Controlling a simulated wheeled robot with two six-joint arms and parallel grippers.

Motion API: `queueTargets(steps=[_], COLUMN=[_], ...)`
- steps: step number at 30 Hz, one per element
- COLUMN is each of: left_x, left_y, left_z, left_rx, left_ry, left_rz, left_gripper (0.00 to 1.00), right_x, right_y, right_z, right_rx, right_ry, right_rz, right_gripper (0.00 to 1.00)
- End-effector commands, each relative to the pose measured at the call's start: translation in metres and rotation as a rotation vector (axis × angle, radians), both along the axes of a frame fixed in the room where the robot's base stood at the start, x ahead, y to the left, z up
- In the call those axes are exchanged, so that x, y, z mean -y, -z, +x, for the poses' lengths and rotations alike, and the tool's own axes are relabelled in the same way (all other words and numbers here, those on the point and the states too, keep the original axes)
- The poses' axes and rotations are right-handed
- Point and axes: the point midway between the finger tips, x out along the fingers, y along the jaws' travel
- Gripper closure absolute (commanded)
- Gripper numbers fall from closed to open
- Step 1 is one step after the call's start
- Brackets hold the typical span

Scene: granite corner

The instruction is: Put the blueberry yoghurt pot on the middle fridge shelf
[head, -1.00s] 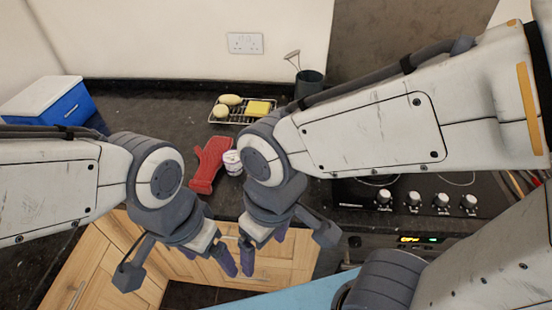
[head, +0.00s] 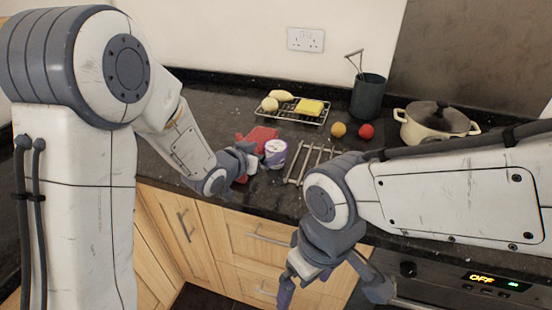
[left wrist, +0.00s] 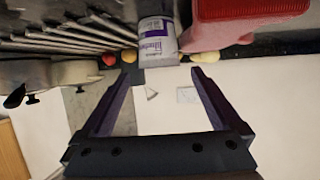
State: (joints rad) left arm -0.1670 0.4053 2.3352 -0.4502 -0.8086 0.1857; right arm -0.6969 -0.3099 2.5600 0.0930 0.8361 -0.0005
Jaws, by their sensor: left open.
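The blueberry yoghurt pot (head: 275,154), white with a purple label and lid, stands upright on the dark worktop. My left gripper (head: 249,161) is just left of it in the head view, low over the counter. In the left wrist view the pot (left wrist: 158,42) lies ahead, roughly in line with the gap between the open, empty fingers (left wrist: 161,76). It looks beyond the fingertips; any contact is unclear. My right gripper (head: 298,284) hangs in front of the cupboards, with one purple finger clearly showing. No fridge or shelf is in view.

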Motion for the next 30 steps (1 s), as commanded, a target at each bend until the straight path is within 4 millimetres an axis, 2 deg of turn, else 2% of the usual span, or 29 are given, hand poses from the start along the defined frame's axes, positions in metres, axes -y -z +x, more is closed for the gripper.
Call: queueTargets(steps=[4,11,21,29,30], left_x=[0.012,0.021,0.041,0.042,0.042], left_y=[0.008,0.015,0.031,0.036,0.036], left_z=[0.020,0.035,0.070,0.072,0.072], left_rx=[-0.001,-0.001,-0.002,-0.008,-0.009], left_ry=[0.002,0.002,0.001,0.000,0.000], left_rz=[0.001,0.001,0.002,0.004,0.004], left_gripper=[0.02,0.02,0.02,0.02,0.12], right_x=[0.000,0.000,0.000,0.000,0.000], right_y=[-0.004,-0.007,-0.018,-0.018,-0.018], right_z=[0.000,0.000,0.000,0.000,0.000], right_rx=[0.000,0.000,0.000,0.000,0.000], right_ry=[0.000,0.000,0.000,0.000,0.000], right_rz=[0.000,0.000,0.000,0.000,0.000], right_gripper=[0.00,0.00,0.00,0.00,0.00])
